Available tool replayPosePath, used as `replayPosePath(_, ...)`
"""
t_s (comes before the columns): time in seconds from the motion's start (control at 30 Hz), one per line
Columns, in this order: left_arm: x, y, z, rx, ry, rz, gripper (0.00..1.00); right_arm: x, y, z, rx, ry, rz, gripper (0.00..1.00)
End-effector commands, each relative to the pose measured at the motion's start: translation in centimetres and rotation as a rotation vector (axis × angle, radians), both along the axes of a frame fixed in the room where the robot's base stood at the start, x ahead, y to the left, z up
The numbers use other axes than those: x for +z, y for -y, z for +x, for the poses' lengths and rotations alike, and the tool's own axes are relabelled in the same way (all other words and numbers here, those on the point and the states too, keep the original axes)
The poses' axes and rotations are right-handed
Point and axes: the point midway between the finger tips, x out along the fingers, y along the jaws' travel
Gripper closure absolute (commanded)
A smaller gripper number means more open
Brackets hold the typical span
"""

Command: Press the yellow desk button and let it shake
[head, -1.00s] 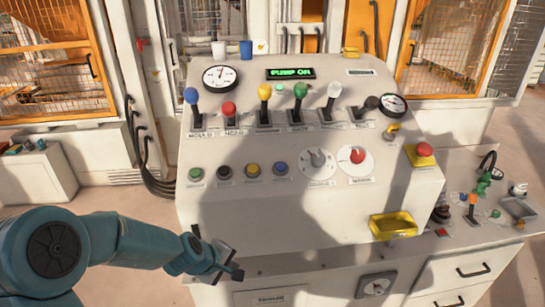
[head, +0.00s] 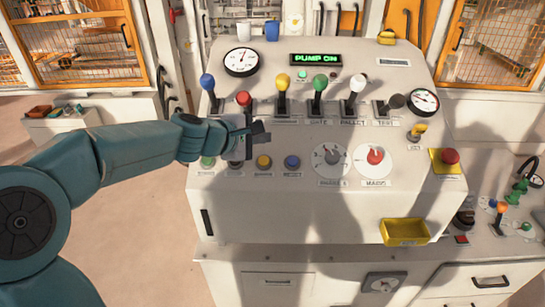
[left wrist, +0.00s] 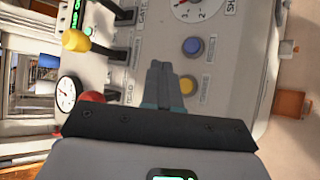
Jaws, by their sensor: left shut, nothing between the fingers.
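The yellow button (head: 264,162) sits in the lower row of the sloped desk panel (head: 300,205), between a dark button and the blue button (head: 292,162). In the left wrist view the yellow button (left wrist: 188,85) shows just beside my fingertips, with the blue button (left wrist: 193,46) beyond it. My left gripper (head: 258,135) is shut and empty, above and a little left of the yellow button in the head view. It also shows in the left wrist view (left wrist: 158,75). It appears apart from the button. My right gripper is not in view.
Several levers stand above the buttons, including a red-knobbed one (head: 243,99) close to my left gripper and a yellow-knobbed one (head: 283,81). Two dials (head: 333,160) lie to the right. A display (head: 316,59) reads "PUMP ON". A yellow tray (head: 404,232) sits lower right.

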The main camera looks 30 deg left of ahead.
Motion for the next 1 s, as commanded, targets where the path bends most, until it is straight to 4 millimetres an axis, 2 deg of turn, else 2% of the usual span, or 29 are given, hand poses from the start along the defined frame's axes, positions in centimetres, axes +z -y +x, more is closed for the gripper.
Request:
replayPosePath(0.2,-0.1,-0.1,-0.1,0.000,-0.001,0.000,1.00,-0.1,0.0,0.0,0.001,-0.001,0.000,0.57)
replayPosePath(0.33,-0.9,-0.1,0.2,0.000,-0.002,0.000,1.00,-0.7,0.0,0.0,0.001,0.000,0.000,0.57)
replayPosePath(0.8,-6.9,-1.2,2.9,-0.004,-0.002,0.001,1.00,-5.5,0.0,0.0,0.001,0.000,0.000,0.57)
replayPosePath(1.0,-8.0,-1.6,3.4,-0.004,-0.002,0.002,1.00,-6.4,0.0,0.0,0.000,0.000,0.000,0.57)
